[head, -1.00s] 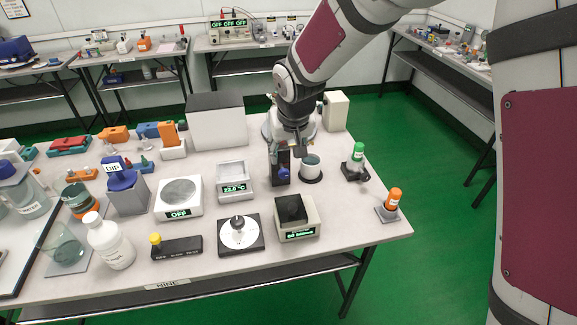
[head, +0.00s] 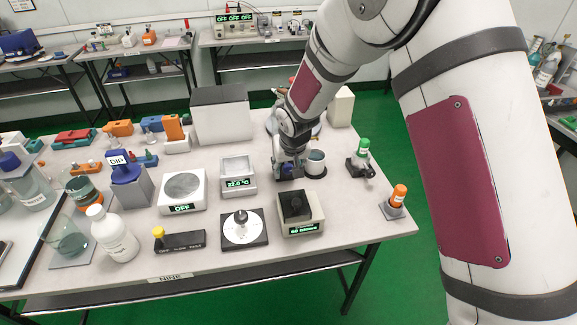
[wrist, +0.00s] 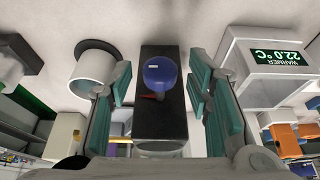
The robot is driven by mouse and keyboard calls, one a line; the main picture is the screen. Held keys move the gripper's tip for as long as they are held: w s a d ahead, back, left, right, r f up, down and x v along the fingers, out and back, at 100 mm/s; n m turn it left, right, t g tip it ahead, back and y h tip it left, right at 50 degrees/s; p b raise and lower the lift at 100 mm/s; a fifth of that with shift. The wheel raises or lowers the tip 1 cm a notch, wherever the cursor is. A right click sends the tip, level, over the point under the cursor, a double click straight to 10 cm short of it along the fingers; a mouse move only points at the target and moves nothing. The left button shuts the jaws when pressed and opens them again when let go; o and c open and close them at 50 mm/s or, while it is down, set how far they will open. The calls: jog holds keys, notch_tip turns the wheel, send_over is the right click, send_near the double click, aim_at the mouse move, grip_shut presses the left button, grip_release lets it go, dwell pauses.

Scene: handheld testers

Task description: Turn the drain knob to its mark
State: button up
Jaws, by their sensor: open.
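The drain knob, a blue round knob (wrist: 160,74) with a small pale label, sits on a black block (wrist: 176,55) in the wrist view. A small red mark (wrist: 150,97) shows on the block beside the knob's lower left. My gripper (wrist: 159,88) is open, with one teal finger pad on each side of the block and visible gaps between. I cannot tell whether anything touches the knob. In the head view my gripper (head: 289,172) is low at the block, which it mostly hides along with the knob.
A white cup (head: 316,165) on a black base stands close to the right of my gripper. The warmer (head: 238,177) reading 22.0 °C is to its left. A beige device (head: 302,228) with a dark top is in front.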

grip_shut()
